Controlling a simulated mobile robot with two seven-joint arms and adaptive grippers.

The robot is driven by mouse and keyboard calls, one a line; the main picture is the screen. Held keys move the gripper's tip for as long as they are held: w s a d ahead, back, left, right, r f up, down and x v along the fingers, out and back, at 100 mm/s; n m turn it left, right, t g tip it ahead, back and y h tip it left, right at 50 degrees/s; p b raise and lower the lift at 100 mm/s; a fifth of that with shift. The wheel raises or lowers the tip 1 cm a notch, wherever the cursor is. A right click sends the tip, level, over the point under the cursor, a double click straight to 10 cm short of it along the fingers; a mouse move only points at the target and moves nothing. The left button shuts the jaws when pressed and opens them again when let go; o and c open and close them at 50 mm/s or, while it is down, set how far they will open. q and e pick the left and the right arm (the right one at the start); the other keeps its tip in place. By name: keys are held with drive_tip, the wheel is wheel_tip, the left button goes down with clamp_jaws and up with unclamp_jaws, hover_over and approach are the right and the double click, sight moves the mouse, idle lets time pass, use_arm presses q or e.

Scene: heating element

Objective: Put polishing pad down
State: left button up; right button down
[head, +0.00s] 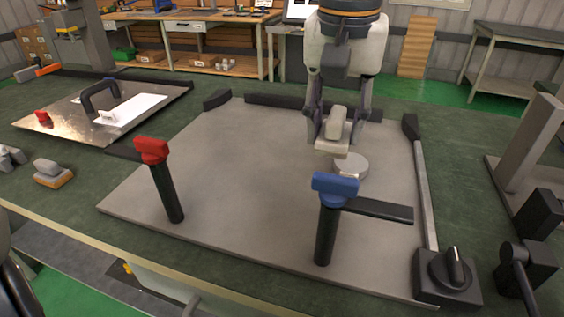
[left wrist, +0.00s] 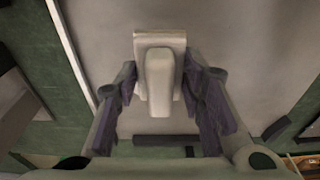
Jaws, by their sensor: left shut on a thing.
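My left gripper (head: 336,136) is over the right rear part of the grey plate (head: 235,185) and is shut on the pale polishing pad (head: 333,146). The pad is a flat, off-white block with a raised grip, and the fingers stand on both sides of that grip. In the left wrist view the pad (left wrist: 160,42) is between the two fingers of the left gripper (left wrist: 160,85). I cannot tell whether its underside touches the plate. A round silver disc (head: 351,166) is just in front of and right of the pad. My right gripper is not in view.
A red-topped post (head: 152,152) and a blue-topped post (head: 335,188) with a dark bar rise at the plate's front. A black knob box (head: 446,275) is at the front right corner. A metal sheet (head: 60,125) lies left. An orange-based block (head: 52,174) lies in front of it. The plate's middle is clear.

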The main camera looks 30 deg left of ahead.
use_arm(q)
drive_tip(key=w+a+f, duration=0.4)
drive_tip(key=a+f, duration=0.1)
drive_tip(key=a, duration=0.4)
hover_over(281, 166)
drive_tip(key=f, duration=0.5)
drive_tip(key=shift+s+d, duration=0.2)
drive_tip(key=f, duration=0.3)
drive_tip(key=shift+a, duration=0.2)
drive_tip(key=shift+f, duration=0.15)
drive_tip(key=o, duration=1.1)
drive_tip(key=shift+f, duration=0.15)
wheel_tip(281, 166, up, 12)
drive_tip(key=s, duration=0.1)
drive_tip(key=shift+s+d, duration=0.15)
drive_tip(key=shift+d, duration=0.1)
